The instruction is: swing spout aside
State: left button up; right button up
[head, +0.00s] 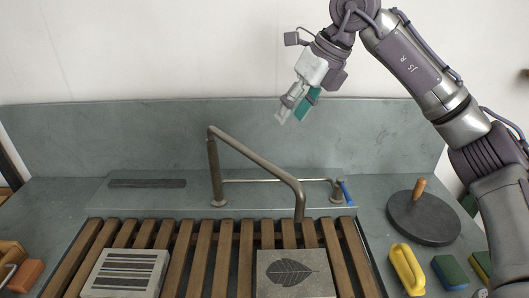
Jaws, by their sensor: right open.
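The metal spout (257,157) rises from a post at the back of the sink. It slopes down to the right and forward, and its tip hangs over the wooden slats near the leaf stone. A thin horizontal pipe joins its post to a second post with a blue lever (346,192) on the right. My right gripper (290,112) is open and empty, above and behind the spout, in front of the grey backsplash, apart from the spout. My left gripper is not in view.
A stone with a leaf print (295,275) and a striped stone (125,272) lie on the slatted rack (187,262). A round dark disc with a wooden knob (424,218), a yellow-handled thing (406,269) and a green sponge-like block (449,272) stand at right.

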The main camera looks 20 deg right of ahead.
aim_at(264, 159)
jog(key=p+x, duration=0.3)
jog(key=x, duration=1)
jog(key=shift+a+f, duration=0.2)
jog(key=shift+f, duration=0.1)
grip_shut()
